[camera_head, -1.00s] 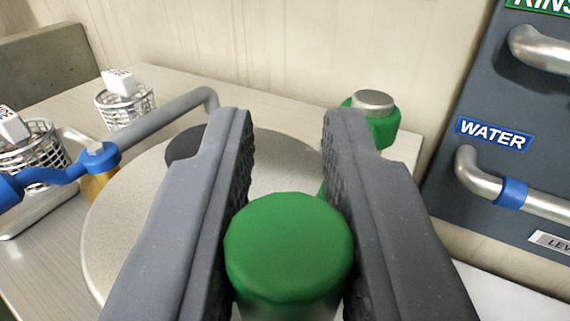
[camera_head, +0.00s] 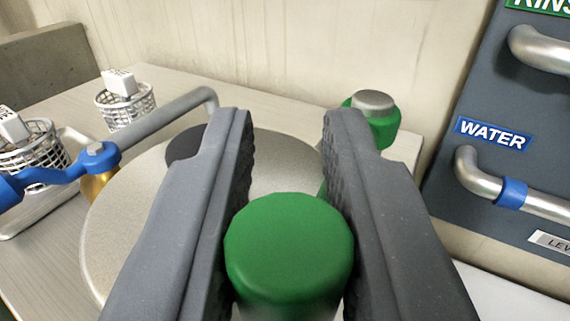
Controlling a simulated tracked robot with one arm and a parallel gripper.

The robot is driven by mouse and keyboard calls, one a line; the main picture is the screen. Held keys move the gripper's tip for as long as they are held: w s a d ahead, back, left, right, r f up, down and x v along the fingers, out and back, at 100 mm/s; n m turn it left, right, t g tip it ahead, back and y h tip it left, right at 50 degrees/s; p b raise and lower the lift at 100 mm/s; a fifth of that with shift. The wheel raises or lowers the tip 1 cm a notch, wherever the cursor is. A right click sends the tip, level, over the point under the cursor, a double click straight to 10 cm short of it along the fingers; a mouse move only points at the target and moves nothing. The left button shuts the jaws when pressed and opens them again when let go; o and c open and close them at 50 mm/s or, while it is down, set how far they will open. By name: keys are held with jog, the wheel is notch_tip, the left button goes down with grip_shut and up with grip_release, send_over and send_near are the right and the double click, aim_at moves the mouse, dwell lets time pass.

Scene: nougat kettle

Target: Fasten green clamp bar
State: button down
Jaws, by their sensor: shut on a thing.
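A green knob-like end, which looks like part of the green clamp bar (camera_head: 290,243), sits between the fingers of my gripper (camera_head: 289,215). Both ridged pads press against its sides, so my gripper is shut on it. A second green part with a metal cap (camera_head: 376,112) stands behind the right finger at the far rim of the round lid (camera_head: 130,225). Whether the two green parts join is mostly hidden by the fingers and the near green end.
A grey pipe (camera_head: 165,118) and a blue lever (camera_head: 95,158) on a brass fitting (camera_head: 98,186) stand left of the lid. Two wire baskets with white blocks (camera_head: 125,100) are farther left. A dark panel with a WATER label (camera_head: 492,134) and metal handles (camera_head: 520,195) is at right.

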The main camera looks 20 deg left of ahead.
jog(key=c, duration=1.3)
grip_release()
jog(key=shift+d+r, duration=0.1)
jog(key=shift+s, duration=0.1)
jog(key=b+v, duration=0.6)
jog(key=v, duration=0.7)
jog(key=shift+s+b, duration=0.2)
jog(key=shift+b, duration=0.1)
jog(key=shift+d, duration=0.15)
